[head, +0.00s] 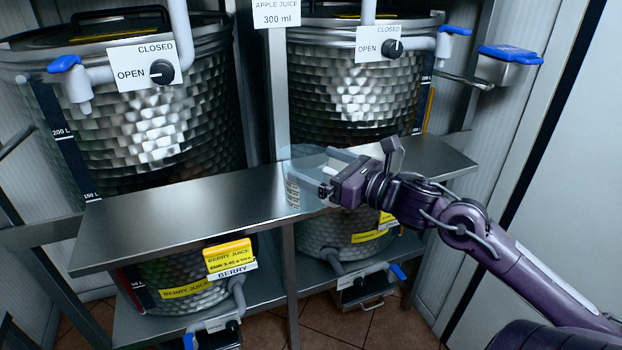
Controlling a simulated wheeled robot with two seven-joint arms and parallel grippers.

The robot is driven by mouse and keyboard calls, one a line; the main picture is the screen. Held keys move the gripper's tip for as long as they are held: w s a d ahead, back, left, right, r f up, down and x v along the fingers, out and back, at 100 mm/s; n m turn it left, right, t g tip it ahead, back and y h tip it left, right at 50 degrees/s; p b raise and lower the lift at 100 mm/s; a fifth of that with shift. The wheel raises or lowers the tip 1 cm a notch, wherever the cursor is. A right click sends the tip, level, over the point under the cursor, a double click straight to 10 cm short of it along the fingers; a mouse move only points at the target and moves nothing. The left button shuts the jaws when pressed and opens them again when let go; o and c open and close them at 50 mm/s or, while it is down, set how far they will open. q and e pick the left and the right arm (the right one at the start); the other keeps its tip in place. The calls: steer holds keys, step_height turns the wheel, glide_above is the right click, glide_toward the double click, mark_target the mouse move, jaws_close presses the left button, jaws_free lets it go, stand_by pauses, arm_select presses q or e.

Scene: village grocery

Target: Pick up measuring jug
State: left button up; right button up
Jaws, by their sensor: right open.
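The measuring jug (299,168) is clear and bluish, with dark scale marks low on its left side. It stands upright on the steel shelf (180,215), near the shelf's middle. My right gripper (318,172) reaches in from the right at the jug's height. Its jaws are open, with the fingers pointing left at the jug. The fingers overlap the jug's right side in the picture; I cannot tell whether they touch it. The gripper hides part of the jug's right side. My left gripper is not in view.
Two large dimpled steel tanks (150,130) (350,90) with blue-handled taps stand behind the shelf. An apple juice 300 ml sign (277,13) hangs between the upper tanks. The shelf left of the jug is clear.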

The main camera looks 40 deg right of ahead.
steer(key=shift+w, duration=0.15)
steer(key=shift+c, duration=0.8)
steer(key=c, duration=1.1)
